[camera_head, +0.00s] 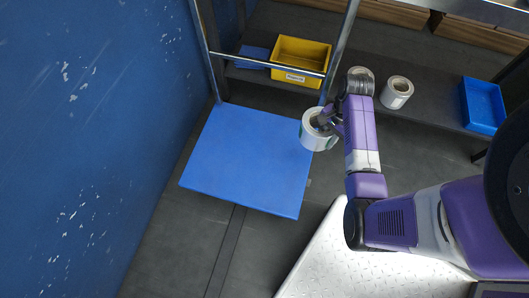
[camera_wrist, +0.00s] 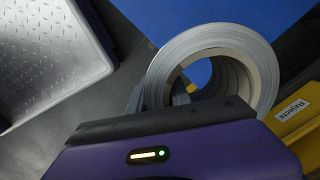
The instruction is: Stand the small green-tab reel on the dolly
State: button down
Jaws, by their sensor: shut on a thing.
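My gripper (camera_head: 326,121) is shut on a small white reel (camera_head: 313,138) and holds it at the right edge of the blue dolly (camera_head: 243,158). I cannot tell the gap between reel and deck.
A dark shelf holds a yellow Rejects bin (camera_head: 299,62), another white reel (camera_head: 397,92) and a blue tray (camera_head: 482,105). A further reel (camera_head: 361,72) is partly hidden by my arm. A scratched blue wall (camera_head: 90,120) stands left of the dolly.

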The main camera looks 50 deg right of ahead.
jog(key=w+a+r+n, duration=0.4)
jog(key=w+a+n, duration=0.3)
jog(key=w+a, duration=0.15)
jog(key=b, duration=1)
send_near(287, 169)
jog(key=shift+g, duration=0.4)
jog(key=f, duration=0.5)
jog(key=shift+w+a, duration=0.15)
jog(key=shift+w, duration=0.2)
jog(key=shift+f, duration=0.1)
jog(key=c, duration=1.2)
grip_release()
jog(key=r+p, duration=0.2)
jog(key=r, duration=0.2)
jog(key=r+p, duration=0.1)
jog(key=r, duration=0.3)
jog(key=d+r+p, duration=0.1)
jog(key=r+p, duration=0.1)
jog(key=r, duration=0.2)
jog(key=shift+w+d+p, duration=0.1)
jog(key=shift+w+p, duration=0.15)
jog(key=shift+p, duration=0.05)
